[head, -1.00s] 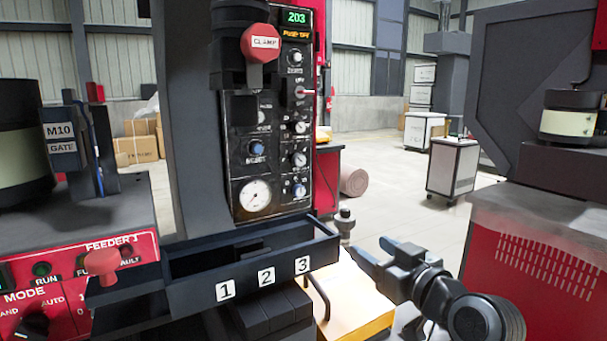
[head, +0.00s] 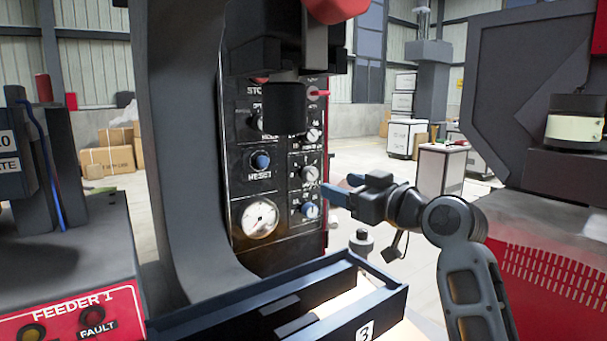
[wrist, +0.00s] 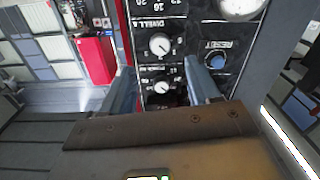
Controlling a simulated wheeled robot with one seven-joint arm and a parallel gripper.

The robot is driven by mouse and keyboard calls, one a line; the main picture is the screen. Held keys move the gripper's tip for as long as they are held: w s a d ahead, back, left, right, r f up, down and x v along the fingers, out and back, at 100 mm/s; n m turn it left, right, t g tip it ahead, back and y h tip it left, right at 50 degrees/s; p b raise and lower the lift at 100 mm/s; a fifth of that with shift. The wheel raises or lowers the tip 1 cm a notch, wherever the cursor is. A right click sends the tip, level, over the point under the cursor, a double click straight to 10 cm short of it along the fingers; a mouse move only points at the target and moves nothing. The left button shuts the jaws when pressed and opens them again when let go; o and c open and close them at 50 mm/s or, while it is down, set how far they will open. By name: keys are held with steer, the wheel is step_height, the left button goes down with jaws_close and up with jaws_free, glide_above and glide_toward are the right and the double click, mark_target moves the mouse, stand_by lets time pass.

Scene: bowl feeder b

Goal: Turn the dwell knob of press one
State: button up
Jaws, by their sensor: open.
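The dwell knob (wrist: 160,45) is a pale round dial with a dark pointer, next to a "DWELL" label on the black panel (wrist: 198,25) of the press. The wrist view shows the panel upside down. In the head view this knob (head: 309,173) appears to be the middle one of the right column. My gripper (head: 340,185) is open and empty just right of the panel. In the wrist view its two blue fingers (wrist: 161,68) point at the panel, with the dwell knob just beyond the tips and centred between them. Contact cannot be seen.
Another knob (wrist: 160,87) and a blue reset button (wrist: 216,62) are close by. A gauge (head: 255,217) is at lower left. A dark tray (head: 265,300) juts out below the panel.

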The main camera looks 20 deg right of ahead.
mark_target(313, 175)
steer(key=p+x, duration=0.1)
steer(key=x, duration=0.7)
steer(key=shift+w+a, duration=0.1)
steer(key=shift+w, duration=0.15)
steer(key=c, duration=1)
